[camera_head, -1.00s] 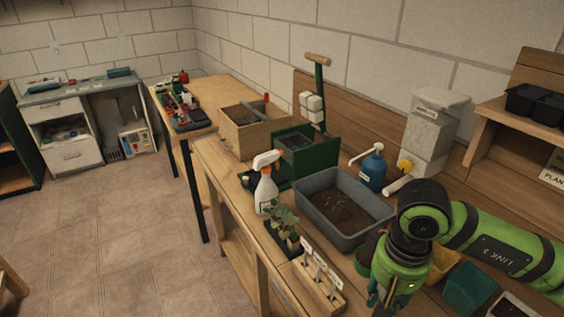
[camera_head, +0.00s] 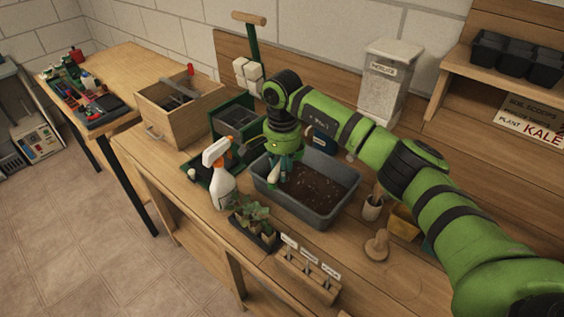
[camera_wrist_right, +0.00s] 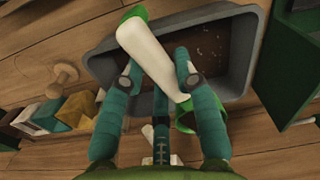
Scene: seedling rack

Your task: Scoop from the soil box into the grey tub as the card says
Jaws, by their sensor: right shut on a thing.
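My right gripper (camera_head: 279,168) is over the left part of the grey tub (camera_head: 338,214). It is shut on a scoop with a cream handle (camera_wrist_right: 145,50) and green parts at both ends. The scoop's far end is partly hidden by the fingers. The tub holds dark soil with pale specks. The wooden soil box (camera_head: 160,120) stands further left, with a red-ended tool lying across it. The card (camera_head: 530,122) on the right shelf reads "SOIL SCOOPS" and "PLANT KALE"; its scoop count is not legible. My left gripper is not in view.
A spray bottle (camera_head: 220,180), a seedling (camera_head: 255,222) and a labelled wooden rack (camera_head: 308,272) line the front edge. A green bin (camera_head: 232,125) stands behind the tub's left side. A perlite dispenser (camera_head: 385,80) stands behind. A small cup (camera_head: 372,208) is right of the tub.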

